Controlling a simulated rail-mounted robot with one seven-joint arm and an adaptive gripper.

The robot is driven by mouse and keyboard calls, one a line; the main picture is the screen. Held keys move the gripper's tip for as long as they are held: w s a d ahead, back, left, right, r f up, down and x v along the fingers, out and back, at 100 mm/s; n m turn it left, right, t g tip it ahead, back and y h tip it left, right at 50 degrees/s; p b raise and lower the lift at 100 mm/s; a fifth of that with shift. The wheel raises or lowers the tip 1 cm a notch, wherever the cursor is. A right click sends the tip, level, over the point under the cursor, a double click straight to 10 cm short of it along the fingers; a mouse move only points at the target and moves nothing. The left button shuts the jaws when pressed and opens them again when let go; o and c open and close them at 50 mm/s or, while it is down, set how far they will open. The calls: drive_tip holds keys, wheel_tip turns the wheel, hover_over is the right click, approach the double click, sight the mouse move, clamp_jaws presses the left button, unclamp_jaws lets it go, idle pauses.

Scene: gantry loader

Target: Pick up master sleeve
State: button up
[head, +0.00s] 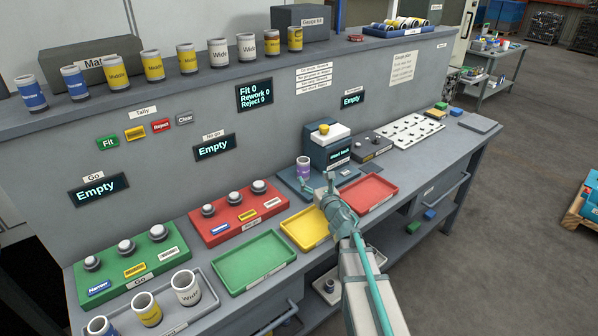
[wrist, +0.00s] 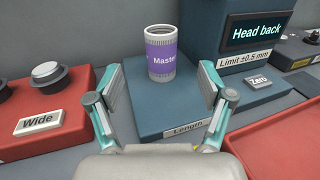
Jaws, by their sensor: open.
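The master sleeve (wrist: 160,54) is a pale cylinder with a purple band marked "Master". It stands upright on the blue base of the length gauge (wrist: 150,112). In the head view the sleeve (head: 303,168) stands on that base, left of the gauge's dark housing. My gripper (wrist: 158,93) is open and empty. In the wrist view its two fingers are spread to either side, with the sleeve beyond them and between them. In the head view my gripper (head: 318,190) is just in front of the sleeve. Neither finger appears to touch it.
The gauge housing (wrist: 238,40) with its "Head back" display rises right of the sleeve. A red block with knobs (head: 236,213) is to the left. Green (head: 255,262), yellow (head: 303,228) and red (head: 368,192) trays line the bench front. Labelled sleeves stand on the shelf above.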

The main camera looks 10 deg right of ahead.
sight(306, 166)
drive_tip(key=w, duration=0.1)
drive_tip(key=w+p, duration=0.1)
drive_tip(key=w, duration=0.3)
drive_tip(key=shift+w+a, duration=0.1)
drive_tip(key=shift+a, duration=0.3)
drive_tip(key=w+p, duration=0.1)
drive_tip(key=w, duration=0.2)
drive_tip(key=w+p, duration=0.1)
drive_tip(key=shift+w+a+r+p, duration=0.2)
drive_tip(key=shift+a+p, duration=0.1)
drive_tip(key=shift+a, duration=0.1)
drive_tip(key=shift+w+a+f, duration=0.1)
drive_tip(key=shift+w, duration=0.25)
drive_tip(key=shift+s, duration=0.1)
clamp_jaws()
